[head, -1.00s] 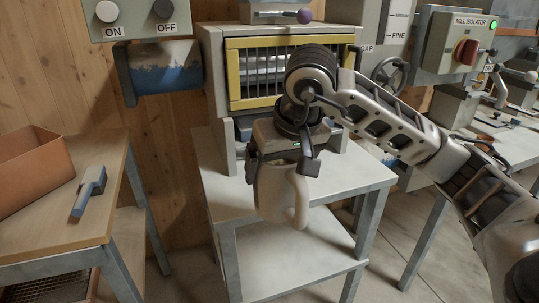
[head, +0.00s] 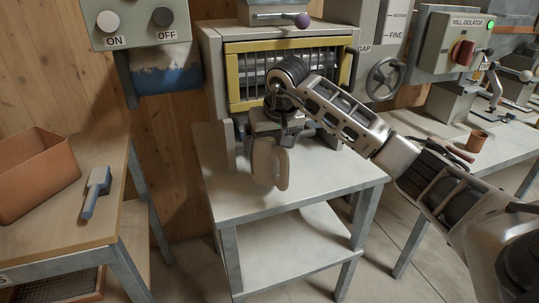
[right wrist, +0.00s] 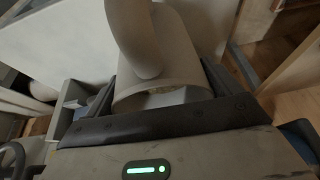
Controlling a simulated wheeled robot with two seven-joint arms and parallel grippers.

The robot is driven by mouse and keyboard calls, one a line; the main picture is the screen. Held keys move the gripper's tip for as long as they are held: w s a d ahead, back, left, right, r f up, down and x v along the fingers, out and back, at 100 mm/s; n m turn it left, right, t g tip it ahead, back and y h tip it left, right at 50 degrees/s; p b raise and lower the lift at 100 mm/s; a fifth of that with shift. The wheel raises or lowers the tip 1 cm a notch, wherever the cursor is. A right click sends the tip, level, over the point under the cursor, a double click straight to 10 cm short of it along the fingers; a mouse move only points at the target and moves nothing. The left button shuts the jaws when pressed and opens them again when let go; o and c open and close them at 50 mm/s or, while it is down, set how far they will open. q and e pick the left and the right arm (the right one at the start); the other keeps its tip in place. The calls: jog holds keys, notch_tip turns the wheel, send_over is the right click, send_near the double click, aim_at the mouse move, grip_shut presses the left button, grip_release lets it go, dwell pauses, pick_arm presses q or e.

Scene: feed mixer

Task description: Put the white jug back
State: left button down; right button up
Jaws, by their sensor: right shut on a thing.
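The white jug (head: 268,165) is off-white with a big handle, in front of the mill in the head view. My right gripper (head: 271,136) is shut on it near its top. The jug is also close up between the fingers in the right wrist view (right wrist: 185,58), where part of its open mouth shows. Its base is over the grey table (head: 325,185); I cannot tell whether it touches. My left gripper is not in view.
The mill with a yellow-framed guard (head: 233,75) stands at the back of the table. A brown cup (head: 477,141) stands on the right bench. The table's front right is clear.

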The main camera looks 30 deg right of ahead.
jog(key=shift+w+d+f, duration=0.1)
jog(key=shift+w+f, duration=0.35)
notch_tip(320, 180, down, 3)
jog(key=shift+w+f, duration=0.1)
jog(key=shift+f, duration=0.1)
